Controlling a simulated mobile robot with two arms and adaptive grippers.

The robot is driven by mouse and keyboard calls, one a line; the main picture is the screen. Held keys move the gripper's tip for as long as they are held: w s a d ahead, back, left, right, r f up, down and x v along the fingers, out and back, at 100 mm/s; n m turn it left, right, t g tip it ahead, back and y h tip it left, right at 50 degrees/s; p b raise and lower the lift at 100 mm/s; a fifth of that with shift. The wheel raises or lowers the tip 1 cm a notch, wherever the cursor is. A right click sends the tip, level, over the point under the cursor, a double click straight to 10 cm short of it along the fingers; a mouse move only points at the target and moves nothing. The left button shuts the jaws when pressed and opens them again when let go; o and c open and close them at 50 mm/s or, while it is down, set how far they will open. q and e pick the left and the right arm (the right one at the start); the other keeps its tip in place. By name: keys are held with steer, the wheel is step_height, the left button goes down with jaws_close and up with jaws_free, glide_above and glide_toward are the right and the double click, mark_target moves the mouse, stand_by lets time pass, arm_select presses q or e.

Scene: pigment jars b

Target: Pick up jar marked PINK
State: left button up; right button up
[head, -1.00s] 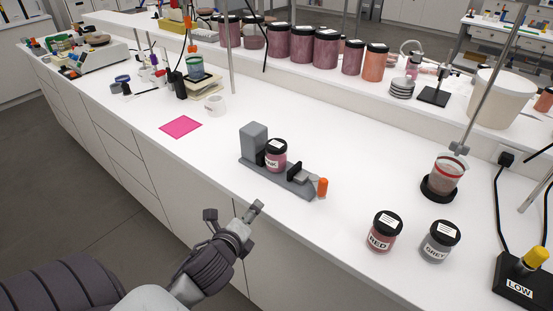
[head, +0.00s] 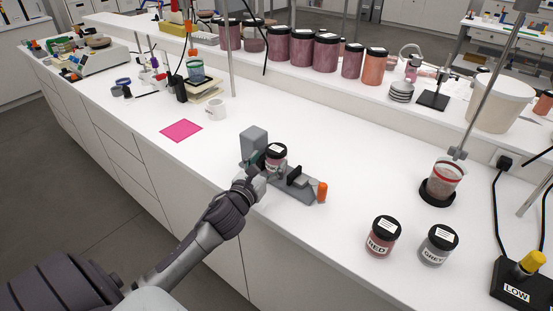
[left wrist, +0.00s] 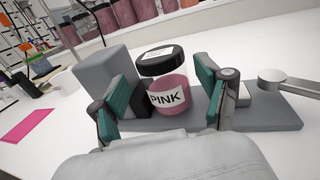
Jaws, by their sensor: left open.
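The jar marked PINK (left wrist: 168,95) has a black lid and pink contents. It stands upright in a grey clamp fixture (head: 297,192), between a tall grey block and a black pad on the clamp's other side. My left gripper (left wrist: 160,100) is open, with one green-padded finger on each side of the jar in the left wrist view. My right gripper is not in view.
An orange-handled end (head: 322,192) of the clamp sticks out to the right. The RED jar (head: 382,237) and GREY jar (head: 438,245) stand further right. A pink square (head: 181,131) lies flat at left. The white counter between is mostly clear.

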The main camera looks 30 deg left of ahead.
arm_select(q)
steer(key=w, duration=0.1)
steer(key=w+f, duration=0.1)
steer(key=w, duration=0.3)
steer(key=shift+w+a+f+p, duration=0.2)
steer(key=shift+a+f+p, duration=0.05)
steer(key=shift+a+p, duration=0.15)
steer(key=shift+s, duration=0.1)
steer(key=shift+c, duration=0.4)
